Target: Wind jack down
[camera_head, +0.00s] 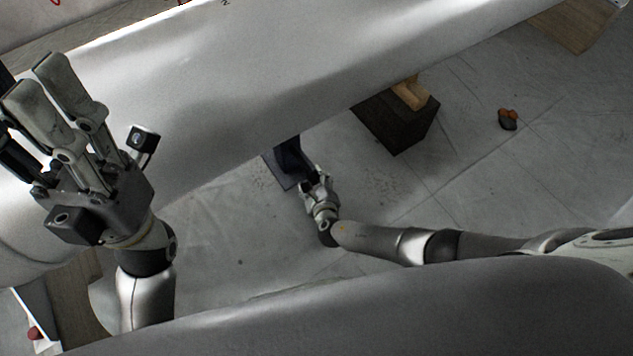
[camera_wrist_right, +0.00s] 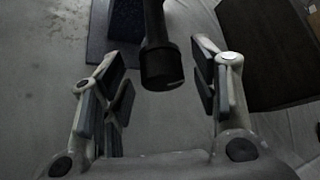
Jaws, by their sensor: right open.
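The jack (camera_head: 288,157) is dark, stands on a flat dark plate, and is partly hidden under a big pale tube. My right gripper (camera_head: 316,180) is low by the floor at the near side of the jack. In the right wrist view my right gripper (camera_wrist_right: 168,88) is open. A dark round-ended bar (camera_wrist_right: 160,60), seemingly the jack's handle, reaches in between its fingers with gaps on both sides. My left gripper (camera_head: 45,85) is raised at the left in front of the tube, far from the jack; its finger opening is unclear.
The large pale tube (camera_head: 250,70) crosses the view above the jack. A dark block (camera_head: 398,120) with a wooden piece (camera_head: 411,93) on top stands right of the jack. A small orange and grey thing (camera_head: 508,119) lies farther right. The sheeted floor between is mostly clear.

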